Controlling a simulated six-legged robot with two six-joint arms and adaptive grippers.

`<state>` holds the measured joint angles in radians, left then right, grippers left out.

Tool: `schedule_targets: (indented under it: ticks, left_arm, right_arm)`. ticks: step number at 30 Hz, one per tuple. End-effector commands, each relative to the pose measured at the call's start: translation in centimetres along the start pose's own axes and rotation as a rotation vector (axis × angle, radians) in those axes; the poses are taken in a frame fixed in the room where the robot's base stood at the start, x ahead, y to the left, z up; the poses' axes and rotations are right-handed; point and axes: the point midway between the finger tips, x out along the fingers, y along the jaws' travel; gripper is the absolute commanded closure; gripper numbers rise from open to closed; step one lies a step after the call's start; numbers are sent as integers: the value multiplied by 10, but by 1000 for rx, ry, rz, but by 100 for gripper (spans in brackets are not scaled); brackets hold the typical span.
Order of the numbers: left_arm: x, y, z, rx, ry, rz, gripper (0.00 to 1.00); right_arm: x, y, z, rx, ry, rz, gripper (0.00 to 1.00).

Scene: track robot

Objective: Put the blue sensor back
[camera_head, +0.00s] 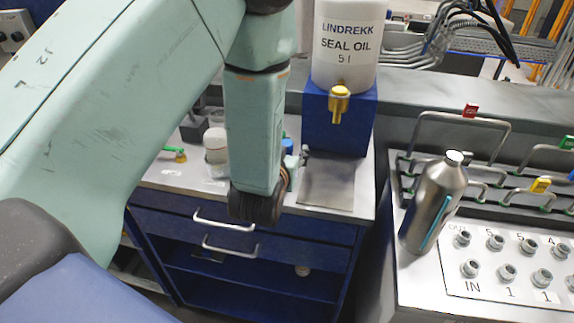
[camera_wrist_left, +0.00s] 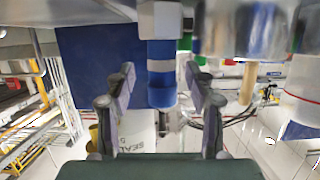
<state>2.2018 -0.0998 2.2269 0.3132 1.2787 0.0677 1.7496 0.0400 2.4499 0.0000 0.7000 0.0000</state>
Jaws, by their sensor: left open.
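The blue sensor (camera_wrist_left: 161,52) shows in the left wrist view as a blue cylinder with a pale band and a light block at one end. It lies between the two fingers of my left gripper (camera_wrist_left: 161,80), with visible gaps on both sides. The fingers are spread and open. In the head view a small blue part (camera_head: 287,146), probably the same sensor, shows beside my left forearm above the bench top. My left wrist (camera_head: 262,202) hides most of that spot and the fingers. My right gripper is in neither view.
A white jar (camera_head: 216,145) is left of my forearm. A steel bottle (camera_head: 434,203) stands on the port panel (camera_head: 500,292) at right.

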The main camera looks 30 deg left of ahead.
Motion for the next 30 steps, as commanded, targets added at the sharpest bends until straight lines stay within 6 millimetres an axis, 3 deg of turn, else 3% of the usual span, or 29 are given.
schedule_targets:
  ticks: [7, 26, 30]
  left_arm:
    - [2, -1, -1, 0, 0, -1, 46]
    - [1, -1, 0, 0, -2, -1, 100]
    - [1, -1, 0, 0, -1, -1, 100]
  right_arm:
    - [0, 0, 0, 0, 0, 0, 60]
    - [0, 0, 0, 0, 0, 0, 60]
    - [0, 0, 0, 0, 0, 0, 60]
